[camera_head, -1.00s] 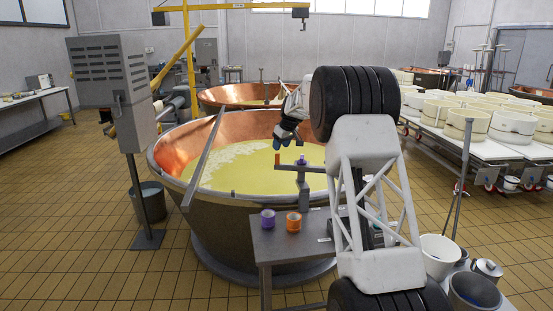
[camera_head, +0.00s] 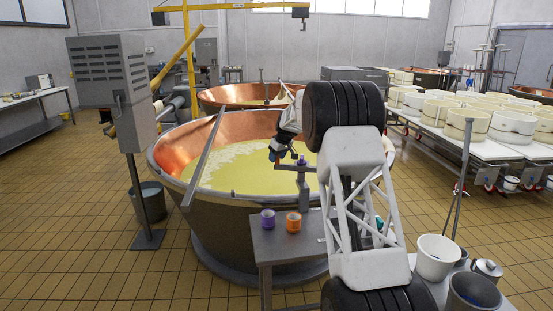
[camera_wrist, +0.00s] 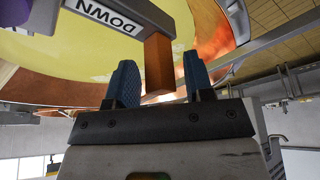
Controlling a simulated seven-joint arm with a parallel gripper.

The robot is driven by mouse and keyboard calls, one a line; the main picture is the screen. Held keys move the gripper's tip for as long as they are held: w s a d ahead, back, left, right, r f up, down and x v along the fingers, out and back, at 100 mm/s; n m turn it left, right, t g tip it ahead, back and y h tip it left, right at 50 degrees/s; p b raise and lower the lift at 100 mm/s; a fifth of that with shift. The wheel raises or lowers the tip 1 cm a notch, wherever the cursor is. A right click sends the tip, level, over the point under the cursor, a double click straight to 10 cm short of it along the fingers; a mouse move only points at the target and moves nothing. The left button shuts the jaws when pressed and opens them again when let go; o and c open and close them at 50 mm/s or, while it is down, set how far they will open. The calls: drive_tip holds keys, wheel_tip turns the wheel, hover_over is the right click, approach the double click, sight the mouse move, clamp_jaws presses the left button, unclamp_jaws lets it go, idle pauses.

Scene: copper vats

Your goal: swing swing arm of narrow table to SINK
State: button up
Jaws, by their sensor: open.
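The narrow table (camera_head: 262,250) stands in front of the large copper vat. Its swing arm (camera_head: 288,167) is a grey bar on a short post, with a purple knob (camera_head: 301,160) on top, and it points left over the vat's yellow contents. In the wrist view the bar (camera_wrist: 135,12) carries a label reading DOWN, seen upside down, and an orange-brown handle (camera_wrist: 158,65) hangs from its end. My gripper (camera_head: 273,154) is at that end and hides the handle in the head view. Its open blue fingers (camera_wrist: 160,82) stand either side of the handle, with gaps showing.
A purple cup (camera_head: 268,219) and an orange cup (camera_head: 293,222) stand on the table's left part. The copper vat (camera_head: 172,158) lies behind, with a long grey bar (camera_head: 205,155) across its left side. The floor at left is mostly clear.

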drive_tip(key=shift+w+a+f, duration=0.15)
drive_tip(key=shift+f, duration=0.25)
drive_tip(key=shift+c, duration=0.3)
clamp_jaws()
